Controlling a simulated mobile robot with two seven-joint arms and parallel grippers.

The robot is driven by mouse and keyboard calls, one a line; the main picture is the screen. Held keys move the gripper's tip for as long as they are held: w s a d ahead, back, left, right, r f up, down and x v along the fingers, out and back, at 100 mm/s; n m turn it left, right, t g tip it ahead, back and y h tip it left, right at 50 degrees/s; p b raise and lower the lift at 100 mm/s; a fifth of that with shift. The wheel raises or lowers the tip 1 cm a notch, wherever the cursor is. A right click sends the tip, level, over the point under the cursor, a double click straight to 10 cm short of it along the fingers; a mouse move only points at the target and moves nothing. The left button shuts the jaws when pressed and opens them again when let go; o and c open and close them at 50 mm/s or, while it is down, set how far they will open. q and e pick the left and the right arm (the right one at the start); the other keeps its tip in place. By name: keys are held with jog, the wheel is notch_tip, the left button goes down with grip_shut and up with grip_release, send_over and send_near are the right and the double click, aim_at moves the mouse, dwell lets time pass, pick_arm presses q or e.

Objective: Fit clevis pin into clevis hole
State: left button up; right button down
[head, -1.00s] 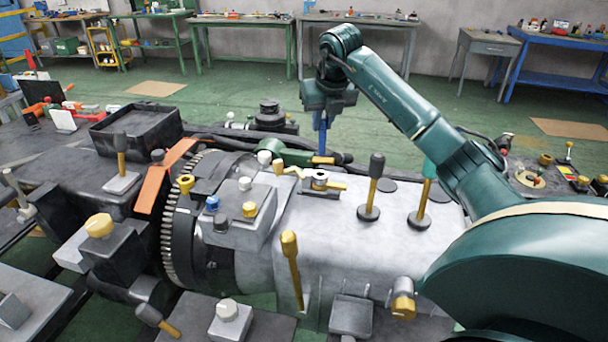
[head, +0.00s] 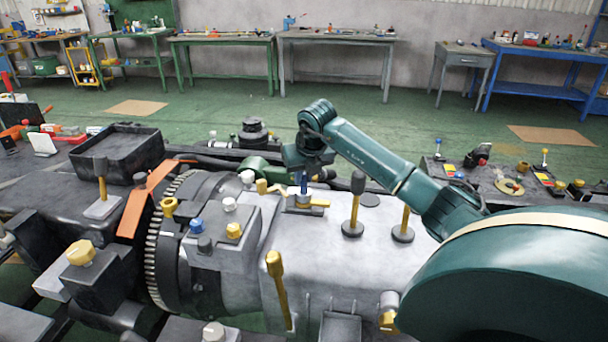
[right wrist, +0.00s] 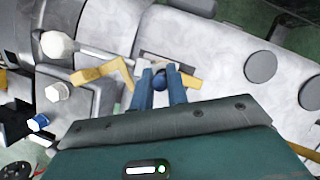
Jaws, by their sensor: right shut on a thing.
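My right gripper (head: 304,186) points down over the clevis fitting (head: 318,204) on top of the pale grey housing. In the right wrist view its two blue fingers (right wrist: 159,88) are shut on a dark, round-ended piece (right wrist: 158,80), which I take to be the clevis pin. The gold arm of the fitting (right wrist: 188,85) shows just beyond the fingers, and a bent gold lever (right wrist: 100,73) lies to the left. The fingers hide the clevis hole, so I cannot tell whether the pin tip is in it. My left gripper is not in view.
A white ball knob (right wrist: 57,45) and a block with blue and yellow caps (head: 215,240) are to the left. A toothed ring (head: 155,250) is further left. Workbenches stand far back.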

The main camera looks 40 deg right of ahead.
jog(key=shift+f, duration=0.1)
jog(key=c, duration=1.4)
grip_release()
jog(key=v, duration=1.2)
jog(key=shift+b, duration=0.4)
